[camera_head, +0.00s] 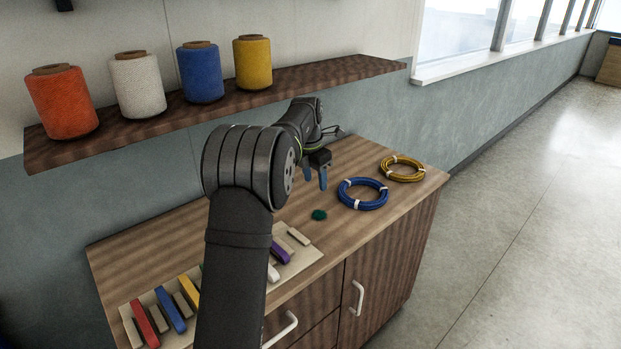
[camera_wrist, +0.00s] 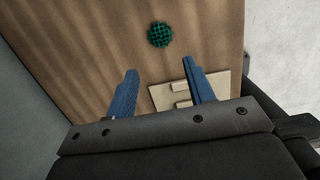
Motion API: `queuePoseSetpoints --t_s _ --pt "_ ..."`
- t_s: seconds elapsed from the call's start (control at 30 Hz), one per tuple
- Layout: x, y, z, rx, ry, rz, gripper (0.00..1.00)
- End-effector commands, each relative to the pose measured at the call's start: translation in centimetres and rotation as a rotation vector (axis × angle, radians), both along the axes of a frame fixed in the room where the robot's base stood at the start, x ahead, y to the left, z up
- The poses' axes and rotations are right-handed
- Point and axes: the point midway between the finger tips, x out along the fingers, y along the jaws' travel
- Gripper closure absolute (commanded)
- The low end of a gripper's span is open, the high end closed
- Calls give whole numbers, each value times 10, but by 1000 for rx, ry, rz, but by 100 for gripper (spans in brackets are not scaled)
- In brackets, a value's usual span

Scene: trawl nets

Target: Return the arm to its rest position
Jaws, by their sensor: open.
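My arm reaches over the wooden cabinet top (camera_head: 180,239), bent at the elbow. My gripper (camera_head: 317,186) hangs above the worktop with its two blue fingers apart and nothing between them. In the wrist view the open fingers (camera_wrist: 158,82) frame bare wood. A small dark green net piece (camera_head: 319,214) lies on the worktop near the gripper; it also shows in the wrist view (camera_wrist: 160,35), beyond the fingertips and apart from them.
A blue rope coil (camera_head: 348,204) and a yellow coil (camera_head: 391,178) lie at the right of the worktop. A beige board (camera_head: 313,256) with coloured bars lies at the front, partly hidden by my arm. A wall shelf (camera_head: 330,72) holds orange, white, blue and yellow spools.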

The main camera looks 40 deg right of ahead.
Motion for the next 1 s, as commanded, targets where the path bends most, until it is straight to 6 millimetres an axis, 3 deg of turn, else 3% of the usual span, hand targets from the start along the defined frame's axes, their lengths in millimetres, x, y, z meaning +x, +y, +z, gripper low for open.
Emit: queuePoseSetpoints --t_s 0.27,0.77,1.0 --pt "0 -3 -22 2 1 0 51" --pt "0 -18 -120 3 2 0 51" --pt "0 -19 -90 -2 -1 0 51"
